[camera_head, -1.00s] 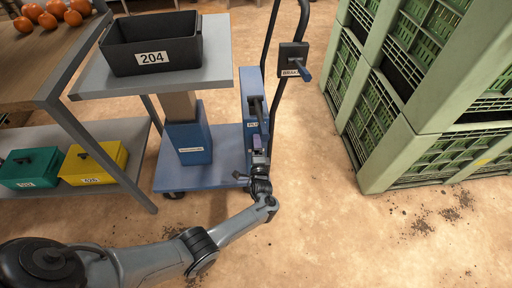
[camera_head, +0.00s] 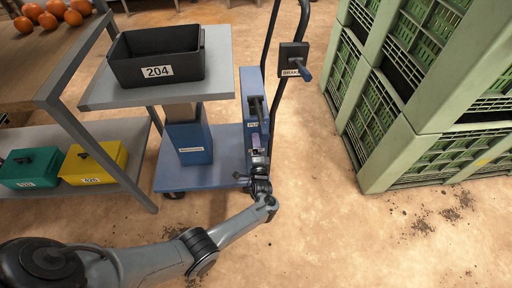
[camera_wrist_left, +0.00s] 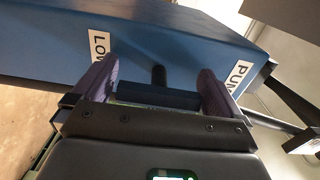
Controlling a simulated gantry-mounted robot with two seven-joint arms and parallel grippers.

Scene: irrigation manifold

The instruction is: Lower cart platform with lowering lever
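The cart platform (camera_head: 214,87) is a grey tray carrying a black bin labelled 204 (camera_head: 157,70), on a blue column (camera_head: 189,140). The blue housing (camera_head: 254,99) at the cart's right side bears partly hidden labels starting LOW and PUM. My left gripper (camera_head: 257,148) is at the front of this housing. My right gripper is out of view.
A black brake box (camera_head: 293,56) with a blue handle sits on the cart's push bar. Green crates (camera_head: 400,150) are stacked at right. The floor between cart and crates is clear.

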